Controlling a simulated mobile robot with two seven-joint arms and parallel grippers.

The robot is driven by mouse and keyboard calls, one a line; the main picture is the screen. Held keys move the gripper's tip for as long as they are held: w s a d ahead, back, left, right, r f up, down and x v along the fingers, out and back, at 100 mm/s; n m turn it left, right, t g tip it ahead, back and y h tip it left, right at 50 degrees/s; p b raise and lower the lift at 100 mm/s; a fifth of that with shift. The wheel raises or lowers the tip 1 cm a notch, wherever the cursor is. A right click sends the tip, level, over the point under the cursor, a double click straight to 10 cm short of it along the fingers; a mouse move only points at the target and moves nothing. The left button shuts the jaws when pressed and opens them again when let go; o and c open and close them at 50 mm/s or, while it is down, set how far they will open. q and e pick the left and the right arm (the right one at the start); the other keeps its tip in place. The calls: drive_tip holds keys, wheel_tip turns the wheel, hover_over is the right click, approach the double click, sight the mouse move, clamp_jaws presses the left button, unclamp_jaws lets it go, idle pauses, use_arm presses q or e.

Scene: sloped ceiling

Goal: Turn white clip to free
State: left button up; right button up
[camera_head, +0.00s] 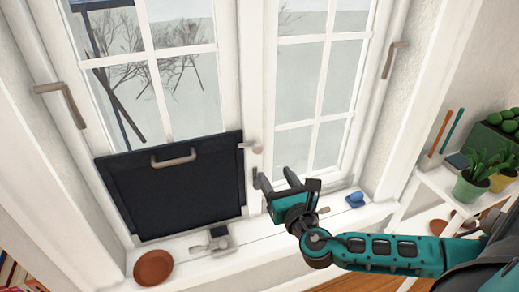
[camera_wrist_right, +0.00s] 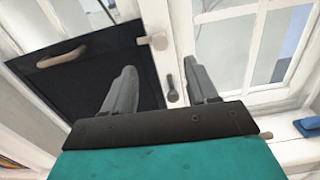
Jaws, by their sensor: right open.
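A whitish clip (camera_head: 252,147) sits on the central window post at the upper right edge of a dark panel (camera_head: 175,190). It lies about level, its narrow end at the panel's edge; it also shows in the right wrist view (camera_wrist_right: 155,41). My right gripper (camera_head: 276,181) is open and empty, below and slightly right of the clip in the head view. In the right wrist view its fingers (camera_wrist_right: 160,68) point toward the post, with the clip beyond and between their tips. A small grey fitting (camera_wrist_right: 172,90) on the post shows between the fingers. My left gripper is out of view.
The panel has a beige handle (camera_head: 173,158) and leans on the window. On the sill are a brown dish (camera_head: 153,267), a grey metal latch (camera_head: 215,243) and a blue object (camera_head: 355,199). A plant shelf (camera_head: 450,190) stands at right.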

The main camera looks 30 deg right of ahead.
sight(259, 150)
drive_tip(key=x, duration=1.2)
drive_tip(key=shift+w+a, duration=0.1)
drive_tip(key=shift+f, duration=0.1)
drive_tip(key=c, duration=1)
